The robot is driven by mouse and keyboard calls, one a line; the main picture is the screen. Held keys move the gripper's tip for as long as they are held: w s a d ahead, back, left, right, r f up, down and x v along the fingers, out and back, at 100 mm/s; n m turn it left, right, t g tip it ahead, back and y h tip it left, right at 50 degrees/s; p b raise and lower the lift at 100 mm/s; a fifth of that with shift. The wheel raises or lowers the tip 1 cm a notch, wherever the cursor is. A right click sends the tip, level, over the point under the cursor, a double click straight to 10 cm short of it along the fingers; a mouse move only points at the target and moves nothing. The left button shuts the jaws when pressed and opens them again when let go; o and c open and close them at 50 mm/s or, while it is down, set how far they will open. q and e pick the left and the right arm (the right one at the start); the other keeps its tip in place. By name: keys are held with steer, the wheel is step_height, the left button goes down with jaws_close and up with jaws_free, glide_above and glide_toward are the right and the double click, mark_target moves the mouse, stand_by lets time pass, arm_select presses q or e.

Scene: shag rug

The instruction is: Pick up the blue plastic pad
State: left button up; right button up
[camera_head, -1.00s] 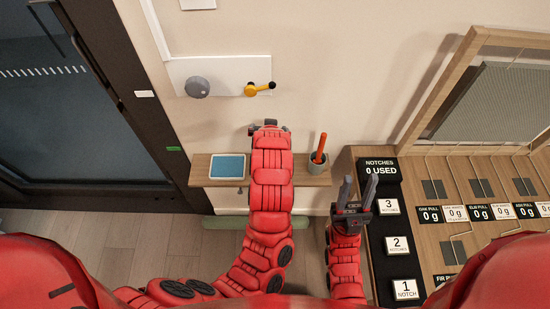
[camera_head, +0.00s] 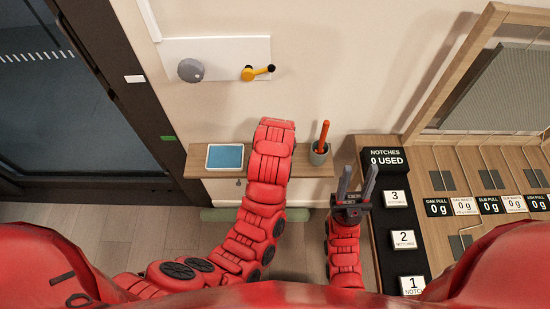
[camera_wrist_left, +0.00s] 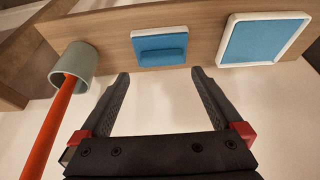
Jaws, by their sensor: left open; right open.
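A small blue pad (camera_wrist_left: 160,45) with a raised lip lies on the wooden shelf, between a grey cup and a white-framed blue tray, in the left wrist view. In the head view my left arm hides it. My left gripper (camera_wrist_left: 160,74) is open and empty, its two fingertips just short of the pad and roughly either side of it, apart from it. The left gripper is hidden in the head view behind its own arm. My right gripper (camera_head: 358,170) is open and empty, pointing up beside the black notches panel.
The wooden shelf (camera_head: 199,165) holds the white-framed blue tray (camera_head: 225,156) at its left and the grey cup (camera_head: 319,154) with an orange stick (camera_head: 324,133) at its right. A white wall panel (camera_head: 222,50) with a knob and yellow lever is above. A notches panel (camera_head: 384,160) stands at right.

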arm_select(q)
steer(key=p+x, duration=0.1)
steer(key=x, duration=0.3)
steer(key=shift+a+f, duration=0.15)
steer(key=shift+w+f, duration=0.25)
steer(key=shift+f, duration=0.4)
steer(key=c, duration=1.1)
steer(key=shift+r, duration=0.1)
